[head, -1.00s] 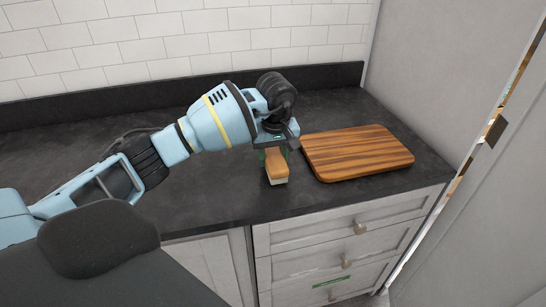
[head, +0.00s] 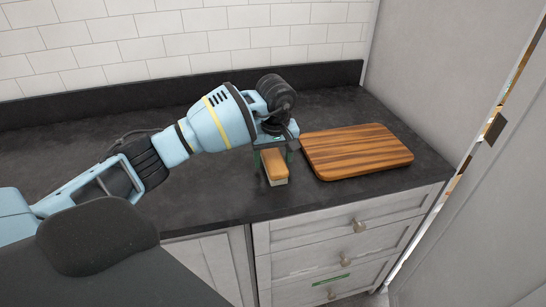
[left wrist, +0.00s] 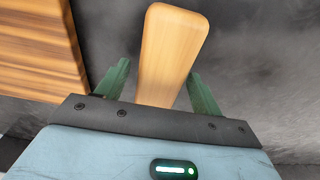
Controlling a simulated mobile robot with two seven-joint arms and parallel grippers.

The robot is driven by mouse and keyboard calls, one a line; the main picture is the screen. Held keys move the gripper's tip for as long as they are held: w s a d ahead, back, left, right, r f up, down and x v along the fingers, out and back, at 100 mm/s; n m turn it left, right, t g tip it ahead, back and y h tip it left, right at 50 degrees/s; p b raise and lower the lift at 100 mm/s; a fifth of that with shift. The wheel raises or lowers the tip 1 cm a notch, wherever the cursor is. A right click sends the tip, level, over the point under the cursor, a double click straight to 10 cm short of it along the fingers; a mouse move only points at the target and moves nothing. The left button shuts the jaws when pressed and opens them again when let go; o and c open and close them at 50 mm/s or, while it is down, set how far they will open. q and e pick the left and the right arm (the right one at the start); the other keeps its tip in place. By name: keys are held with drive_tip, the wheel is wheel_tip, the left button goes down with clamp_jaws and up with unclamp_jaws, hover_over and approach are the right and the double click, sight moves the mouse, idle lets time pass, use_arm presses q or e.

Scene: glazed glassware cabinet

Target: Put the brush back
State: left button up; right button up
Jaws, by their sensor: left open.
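The brush (head: 274,165) has a light wooden back and a pale lower edge, and it rests on the dark countertop just left of the cutting board. My left gripper (head: 273,160) is over the brush, pointing down. In the left wrist view the brush (left wrist: 171,50) extends between the two green fingers of the gripper (left wrist: 158,88). The fingers are open, with a gap to the brush on each side. Part of the brush is hidden under the gripper. My right gripper is not in view.
A striped wooden cutting board (head: 357,152) lies to the right of the brush, close to the gripper. The dark countertop (head: 210,195) is clear to the left and in front. A tiled wall (head: 180,48) stands behind, and a grey panel (head: 440,90) stands at the right.

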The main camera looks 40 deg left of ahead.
sight(275, 159)
use_arm(q)
wheel_tip(275, 159, up, 12)
drive_tip(key=d, duration=0.1)
drive_tip(key=shift+s, duration=0.45)
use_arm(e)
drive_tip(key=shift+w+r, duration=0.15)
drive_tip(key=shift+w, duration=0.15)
